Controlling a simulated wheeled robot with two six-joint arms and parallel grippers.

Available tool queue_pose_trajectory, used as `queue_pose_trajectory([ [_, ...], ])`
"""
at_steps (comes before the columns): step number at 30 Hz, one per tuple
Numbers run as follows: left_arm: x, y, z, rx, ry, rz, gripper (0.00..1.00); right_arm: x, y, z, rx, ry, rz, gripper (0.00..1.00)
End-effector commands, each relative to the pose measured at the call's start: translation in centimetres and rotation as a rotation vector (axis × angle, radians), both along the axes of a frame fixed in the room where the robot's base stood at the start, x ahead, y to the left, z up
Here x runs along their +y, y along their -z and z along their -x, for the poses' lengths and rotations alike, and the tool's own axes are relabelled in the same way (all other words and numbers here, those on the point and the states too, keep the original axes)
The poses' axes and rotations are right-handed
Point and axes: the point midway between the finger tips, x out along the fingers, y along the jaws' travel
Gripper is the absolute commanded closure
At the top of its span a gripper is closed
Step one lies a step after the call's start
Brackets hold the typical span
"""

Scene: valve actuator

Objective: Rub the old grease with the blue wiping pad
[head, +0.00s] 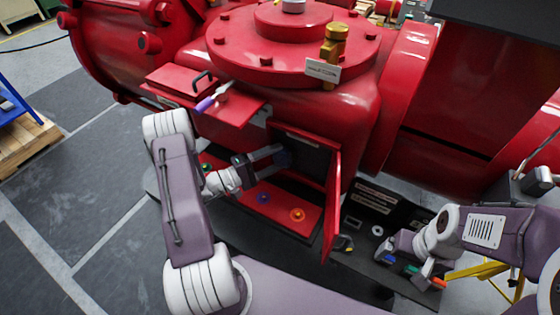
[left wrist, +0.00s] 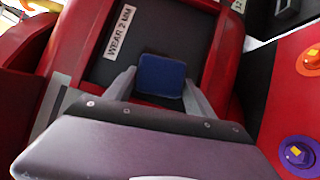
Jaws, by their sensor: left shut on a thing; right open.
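The blue wiping pad (left wrist: 160,75) is a small dark blue block between the two grey fingers of my left gripper (left wrist: 153,88), which is shut on it. In the head view the left gripper (head: 277,157) reaches into an open red housing, with the pad (head: 285,159) at its tips. The pad is in front of a dark panel (left wrist: 135,65) labelled "WEAR 2 MM"; I cannot tell whether it touches it. I cannot make out the old grease apart from the dark surface. My right gripper (head: 408,262) is open, low at the right above a dark tray.
A red door (head: 333,205) stands open right of the left gripper. A red panel (head: 275,207) with coloured knobs lies below. A red shelf (head: 228,108) holding a purple-handled tool is above. The dark tray (head: 365,262) carries small items.

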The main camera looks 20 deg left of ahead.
Motion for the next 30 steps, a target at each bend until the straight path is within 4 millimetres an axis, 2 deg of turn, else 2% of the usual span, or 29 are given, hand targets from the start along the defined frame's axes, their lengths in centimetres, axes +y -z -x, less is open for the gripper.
queue_pose_trajectory([
  [8,-0.3,-0.2,-0.3,0.000,0.000,0.001,0.98,0.0,0.1,0.0,0.000,0.000,0.000,0.10],
  [19,-3.8,-0.2,0.4,0.000,0.002,0.001,0.98,0.0,0.0,0.0,0.000,0.000,0.000,0.10],
  [30,-3.8,-0.2,0.2,-0.002,-0.001,-0.001,0.98,0.0,0.4,0.0,0.000,0.000,0.000,0.10],
])
